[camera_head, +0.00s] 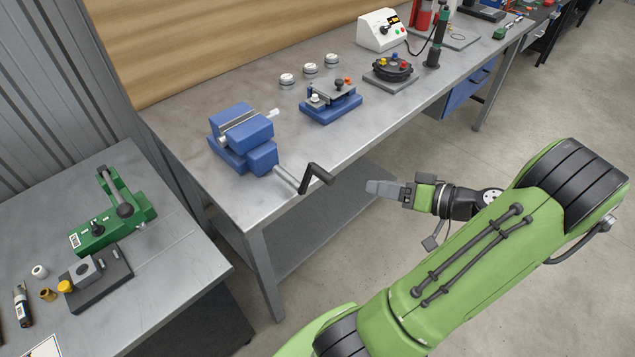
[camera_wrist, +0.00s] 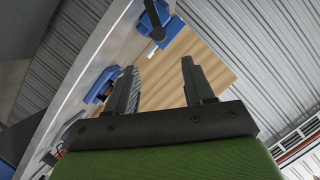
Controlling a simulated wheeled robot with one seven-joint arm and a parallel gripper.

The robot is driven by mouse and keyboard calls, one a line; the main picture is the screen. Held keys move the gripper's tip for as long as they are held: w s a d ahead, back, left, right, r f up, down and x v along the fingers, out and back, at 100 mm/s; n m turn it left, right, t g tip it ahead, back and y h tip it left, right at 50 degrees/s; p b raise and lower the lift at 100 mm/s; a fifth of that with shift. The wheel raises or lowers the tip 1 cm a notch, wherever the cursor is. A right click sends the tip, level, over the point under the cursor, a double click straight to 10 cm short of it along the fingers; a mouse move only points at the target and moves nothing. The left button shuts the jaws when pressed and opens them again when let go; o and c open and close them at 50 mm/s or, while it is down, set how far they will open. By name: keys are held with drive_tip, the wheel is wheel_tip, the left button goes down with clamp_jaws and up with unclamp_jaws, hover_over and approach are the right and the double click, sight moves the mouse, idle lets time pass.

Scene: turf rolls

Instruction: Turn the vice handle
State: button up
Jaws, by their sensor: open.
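The blue vice (camera_head: 242,138) sits on the left part of the grey metal workbench. Its handle (camera_head: 305,178) is a dark crank on a light shaft that sticks out past the bench's front edge. My gripper (camera_head: 370,187) is in front of the bench, to the right of the handle and apart from it. In the wrist view my gripper (camera_wrist: 160,75) has its two fingers spread with nothing between them. The vice (camera_wrist: 160,20) shows at the top of the wrist view, with the dark handle (camera_wrist: 157,33) on it, beyond the fingers.
The workbench (camera_head: 190,115) also holds a blue fixture (camera_head: 330,103), a round dark device (camera_head: 390,70) and a white box (camera_head: 381,30). A second table (camera_head: 180,255) at left holds a green clamp (camera_head: 115,212). Open floor lies in front of the workbench.

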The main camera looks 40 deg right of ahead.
sight(325, 176)
drive_tip(key=b+x, duration=0.1)
drive_tip(key=x, duration=1.4)
drive_tip(key=shift+w, duration=0.2)
drive_tip(key=shift+c, duration=0.3)
clamp_jaws()
